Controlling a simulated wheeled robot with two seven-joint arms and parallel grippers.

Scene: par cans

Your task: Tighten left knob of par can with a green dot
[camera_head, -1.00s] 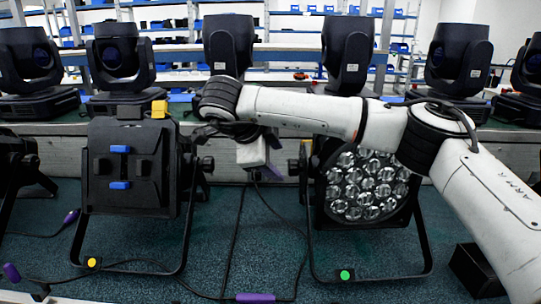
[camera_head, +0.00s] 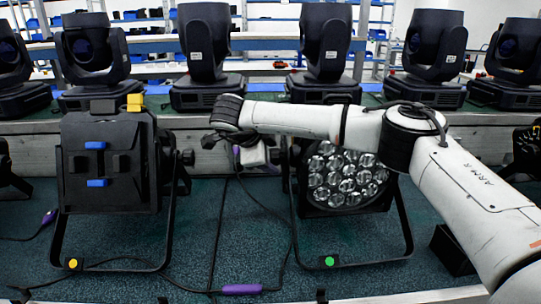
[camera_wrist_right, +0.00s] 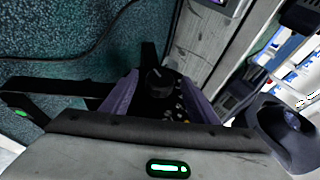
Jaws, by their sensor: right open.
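The par can with the green dot (camera_head: 345,180) stands at the middle right in the head view, its lens cluster facing me. The green dot (camera_head: 329,261) is on the foot of its bracket. Its left side, where the left knob sits, is partly hidden by my right gripper (camera_head: 268,160). In the right wrist view a black knob (camera_wrist_right: 158,76) shows between the two purple fingers of my right gripper (camera_wrist_right: 159,88). The fingers are apart on either side of it; I cannot tell whether they touch it. My left gripper is not in view.
Another par can (camera_head: 110,165) with a yellow dot (camera_head: 73,264) stands to the left. Black moving-head lights (camera_head: 205,55) line the bench behind. A cable with a purple connector (camera_head: 242,289) lies on the teal floor between the cans.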

